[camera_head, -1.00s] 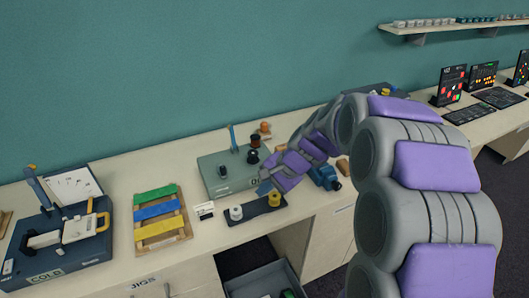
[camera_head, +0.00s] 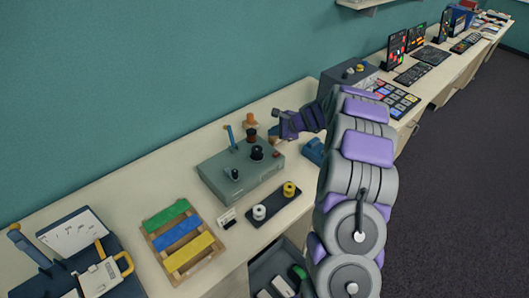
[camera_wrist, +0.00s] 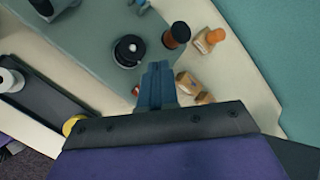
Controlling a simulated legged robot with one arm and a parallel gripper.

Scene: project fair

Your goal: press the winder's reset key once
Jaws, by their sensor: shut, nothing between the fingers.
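The winder (camera_head: 220,172) is a grey-green box on the bench, with a blue lever, black knobs or spools on top and a small red key (camera_head: 277,154) near its right end. In the wrist view the winder's top (camera_wrist: 90,45) fills the upper left, and the red key (camera_wrist: 135,90) shows partly beside my fingers. My gripper (camera_head: 273,133) is shut and empty, above the right end of the winder. In the wrist view its blue fingertips (camera_wrist: 157,68) lie just right of the red key. I cannot tell their height above it or read any label on it.
A dark tray (camera_head: 276,208) with a white and a yellow spool lies in front of the winder. Small wooden pieces (camera_wrist: 190,84) lie beside its right end. A wooden rack with coloured slats (camera_head: 180,240) stands to the left. An open drawer is below.

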